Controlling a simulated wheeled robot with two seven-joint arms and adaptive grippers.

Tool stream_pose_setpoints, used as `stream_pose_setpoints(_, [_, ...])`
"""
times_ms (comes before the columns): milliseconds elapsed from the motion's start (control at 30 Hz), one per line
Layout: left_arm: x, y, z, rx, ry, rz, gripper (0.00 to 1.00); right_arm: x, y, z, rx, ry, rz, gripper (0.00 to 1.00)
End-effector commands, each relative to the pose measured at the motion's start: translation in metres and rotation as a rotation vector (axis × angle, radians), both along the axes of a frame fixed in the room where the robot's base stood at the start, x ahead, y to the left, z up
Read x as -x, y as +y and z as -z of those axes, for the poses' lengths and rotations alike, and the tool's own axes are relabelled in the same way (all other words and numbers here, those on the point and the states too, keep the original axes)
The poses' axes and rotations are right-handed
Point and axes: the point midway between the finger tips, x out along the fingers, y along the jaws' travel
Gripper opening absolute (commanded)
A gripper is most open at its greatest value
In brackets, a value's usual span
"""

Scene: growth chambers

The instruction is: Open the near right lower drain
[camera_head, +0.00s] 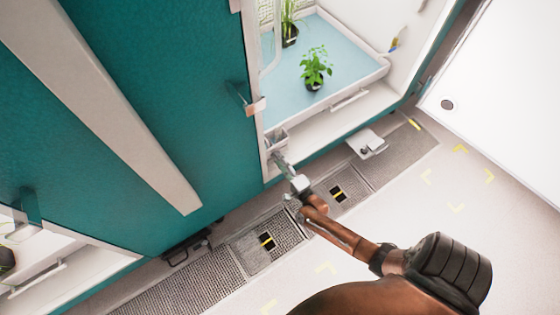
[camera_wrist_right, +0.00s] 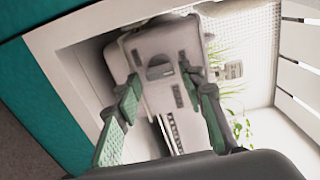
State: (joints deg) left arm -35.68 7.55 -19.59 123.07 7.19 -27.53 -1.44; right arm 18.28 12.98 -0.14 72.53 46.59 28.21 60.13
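A small light grey fitting (camera_head: 276,138) sits at the lower left corner of the open chamber, beside the teal door edge. It may be the drain; I cannot be sure. In the right wrist view the grey fitting (camera_wrist_right: 165,65) fills the middle, with a dark slot on its face. My right gripper (camera_head: 279,158) reaches up to it from below. In the wrist view its two green-padded fingers (camera_wrist_right: 168,105) are apart, one on each side of the fitting's lower part. I cannot tell whether they touch it. My left gripper is out of view.
The open chamber holds a blue tray (camera_head: 289,88) with potted green plants (camera_head: 315,67). A white box (camera_head: 367,143) projects below the chamber at right. Floor grates (camera_head: 205,283) run along the base. White floor (camera_head: 400,210) lies free at right.

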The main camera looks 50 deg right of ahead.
Motion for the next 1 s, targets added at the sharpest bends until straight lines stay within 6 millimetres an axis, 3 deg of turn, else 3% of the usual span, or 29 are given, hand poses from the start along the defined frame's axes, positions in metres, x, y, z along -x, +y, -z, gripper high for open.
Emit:
stream_pose_setpoints(433, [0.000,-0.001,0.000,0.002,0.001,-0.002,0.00,0.007,0.003,0.000,0.000,0.000,-0.001,0.43])
stream_pose_setpoints(1000, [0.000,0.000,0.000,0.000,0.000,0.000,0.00,0.106,0.026,0.000,0.001,0.000,-0.001,0.43])
